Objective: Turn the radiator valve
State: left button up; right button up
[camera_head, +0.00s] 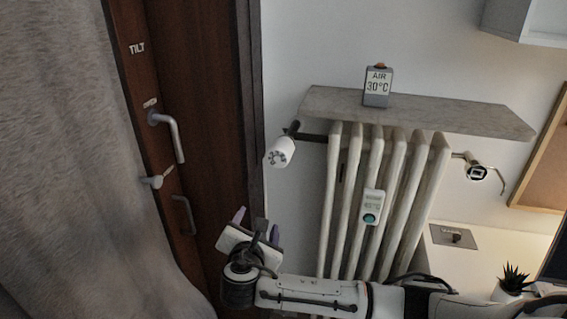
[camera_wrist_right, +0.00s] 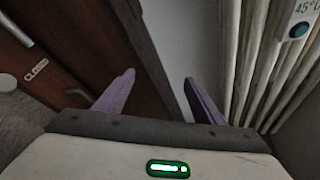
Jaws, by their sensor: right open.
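The white radiator valve knob (camera_head: 281,152) sticks out from a dark pipe at the upper left of the ribbed radiator (camera_head: 331,200) in the head view. My right gripper (camera_head: 257,222) is below it and slightly left, open and empty, apart from the knob. Its two purple fingers also show in the right wrist view (camera_wrist_right: 159,80), spread apart between the brown door and the radiator (camera_wrist_right: 253,65). The valve knob does not show in the right wrist view. My left gripper is not in view.
A grey shelf (camera_head: 440,112) over the radiator carries an air display (camera_head: 377,87) reading 30°C. A display with a green button (camera_head: 371,207) is on the ribs. A brown door (camera_head: 205,90) with handles is left. A small plant (camera_head: 514,279) stands lower right.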

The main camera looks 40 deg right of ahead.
aim_at(277, 159)
jog(key=d+r+h, duration=0.1)
jog(key=d+r, duration=0.1)
jog(key=r, duration=0.2)
jog(key=w+d+r+h, duration=0.1)
jog(key=d+r+h, duration=0.1)
jog(key=r, duration=0.2)
jog(key=w+d+r+n+h, duration=0.1)
jog(key=d+r+h, duration=0.1)
jog(key=r, duration=0.2)
jog(key=shift+r+t, duration=0.3)
jog(key=shift+r, duration=0.1)
jog(key=x, duration=0.9)
jog(key=shift+r+p, duration=0.1)
jog(key=shift+p, duration=0.2)
jog(key=shift+w+d, duration=0.3)
jog(key=shift+d, duration=0.15)
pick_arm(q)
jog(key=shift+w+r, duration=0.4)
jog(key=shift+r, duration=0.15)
pick_arm(e)
jog(key=c, duration=1.1)
jog(key=shift+o, duration=0.2)
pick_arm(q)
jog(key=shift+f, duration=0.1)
